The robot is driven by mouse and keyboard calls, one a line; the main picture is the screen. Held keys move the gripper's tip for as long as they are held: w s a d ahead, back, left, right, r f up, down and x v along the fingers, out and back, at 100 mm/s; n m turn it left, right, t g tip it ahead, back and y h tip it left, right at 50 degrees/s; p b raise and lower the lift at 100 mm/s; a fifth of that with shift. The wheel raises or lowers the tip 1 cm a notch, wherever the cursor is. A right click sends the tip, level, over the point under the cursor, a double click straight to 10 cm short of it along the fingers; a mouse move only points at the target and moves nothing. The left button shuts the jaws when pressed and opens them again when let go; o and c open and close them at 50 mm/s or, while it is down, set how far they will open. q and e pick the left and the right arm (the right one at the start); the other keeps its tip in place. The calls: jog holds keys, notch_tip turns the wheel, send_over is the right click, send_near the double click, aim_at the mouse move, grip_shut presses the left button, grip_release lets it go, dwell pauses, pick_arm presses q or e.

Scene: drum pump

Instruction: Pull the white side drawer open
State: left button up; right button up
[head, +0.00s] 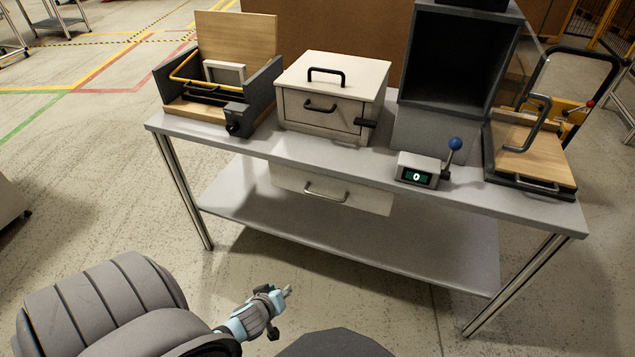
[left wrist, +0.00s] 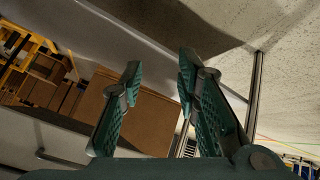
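A white drawer (head: 290,182) with a grey bar handle (head: 325,192) hangs under the table top, between the top and the lower shelf. Its front looks closed. My left gripper (head: 287,291) is in front of the table, low and apart from the drawer, nearer to me. In the left wrist view my left gripper (left wrist: 160,68) has its two fingers spread with nothing between them. A pale panel (left wrist: 35,135) with a bar shows at the lower left there; I cannot tell whether it is the drawer. My right gripper is not in view.
On the table (head: 230,146) stand a white box (head: 335,83) with handles, a wooden-backed fixture (head: 235,38), a dark open cabinet (head: 455,60), a counter with a blue-knobbed lever (head: 416,169) and a wooden board fixture (head: 530,150). The lower shelf (head: 400,236) is bare. Floor before the table is clear.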

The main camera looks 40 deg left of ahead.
pick_arm(q)
jog(key=w+a+r+n+t+b, duration=0.1)
jog(key=w+r+n+t+b, duration=0.3)
jog(key=w, duration=0.3)
jog(key=n+t+y+b, duration=0.2)
jog(key=n+t, duration=0.1)
jog(key=n, duration=0.4)
send_near(322, 197)
jog(key=shift+h, duration=0.3)
jog(key=b+x, duration=0.1)
jog(key=x, duration=0.9)
jog(key=shift+a+b, duration=0.25)
jog(key=shift+b, duration=0.15)
jog(key=shift+w+a, duration=0.1)
jog(key=shift+w, duration=0.15)
jog(key=shift+c, duration=0.4)
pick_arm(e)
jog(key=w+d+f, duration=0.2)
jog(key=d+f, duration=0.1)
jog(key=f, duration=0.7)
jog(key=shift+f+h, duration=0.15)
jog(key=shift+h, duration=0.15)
